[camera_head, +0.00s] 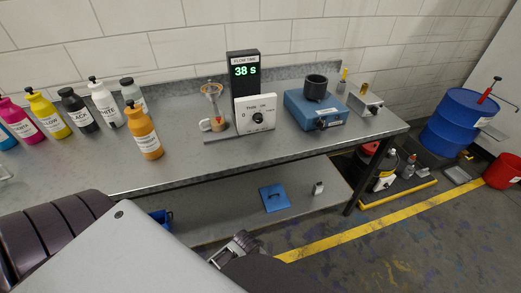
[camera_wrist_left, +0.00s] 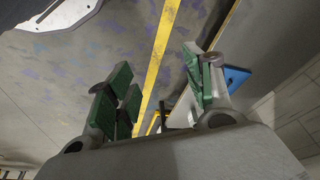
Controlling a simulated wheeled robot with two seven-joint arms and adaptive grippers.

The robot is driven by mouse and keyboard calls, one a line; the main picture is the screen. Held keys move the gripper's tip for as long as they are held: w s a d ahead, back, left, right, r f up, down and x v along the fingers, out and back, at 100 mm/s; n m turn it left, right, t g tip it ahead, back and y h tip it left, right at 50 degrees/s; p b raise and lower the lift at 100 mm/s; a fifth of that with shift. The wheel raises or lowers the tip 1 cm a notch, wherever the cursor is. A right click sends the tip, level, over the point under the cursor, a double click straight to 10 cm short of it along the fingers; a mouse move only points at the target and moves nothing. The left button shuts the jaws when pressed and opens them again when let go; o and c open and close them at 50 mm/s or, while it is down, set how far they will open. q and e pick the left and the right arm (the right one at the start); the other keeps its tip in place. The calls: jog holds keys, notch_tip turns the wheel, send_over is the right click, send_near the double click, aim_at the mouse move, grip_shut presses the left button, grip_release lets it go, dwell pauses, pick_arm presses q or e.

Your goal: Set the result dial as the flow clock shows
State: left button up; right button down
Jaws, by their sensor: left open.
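The flow clock (camera_head: 244,72) is a black box at the back of the bench, and its green digits read 38 s. In front of it stands a white box with small lettering, and the result dial (camera_head: 258,118) is the black knob on its face. I cannot tell which way the knob points. A clear flow cup stand (camera_head: 213,103) is just left of the dial box. My left gripper (camera_head: 234,249) is low in front of the bench, well away from the dial. In the left wrist view it (camera_wrist_left: 160,92) is open and empty, with green pads.
Several ink bottles (camera_head: 103,103) stand on the left of the bench. A blue device (camera_head: 307,111) with a black cup is right of the dial box. A blue square piece (camera_head: 273,197) lies on the lower shelf.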

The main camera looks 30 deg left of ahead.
pick_arm(q)
jog(key=w+d+r+n+t+h+b, duration=0.15)
jog(key=w+d+r+n+t, duration=0.35)
jog(key=r, duration=0.8)
jog(key=w+d+r+n+t+h, duration=0.1)
jog(key=w+d+r+t+h, duration=0.25)
jog(key=w+r, duration=0.7)
jog(key=w+d+r+n+t+h+b, duration=0.1)
jog(key=w+d+r+n+t+h, duration=0.25)
jog(key=r, duration=1.25)
jog(key=w+a+r+n+t+y, duration=0.4)
jog(key=a+r+n+t+y, duration=0.6)
jog(key=n, duration=0.5)
jog(key=a+f+n+g+y, duration=1)
jog(key=n+g+y, duration=0.3)
jog(key=n, duration=0.7)
jog(key=shift+s, duration=0.2)
pick_arm(e)
jog(key=shift+w+d+f, duration=0.1)
jog(key=shift+d+f, duration=1.25)
jog(key=shift+f, duration=0.2)
pick_arm(q)
jog(key=shift+w+a+f, duration=0.1)
jog(key=shift+a, duration=0.1)
pick_arm(e)
jog(key=shift+a, duration=0.1)
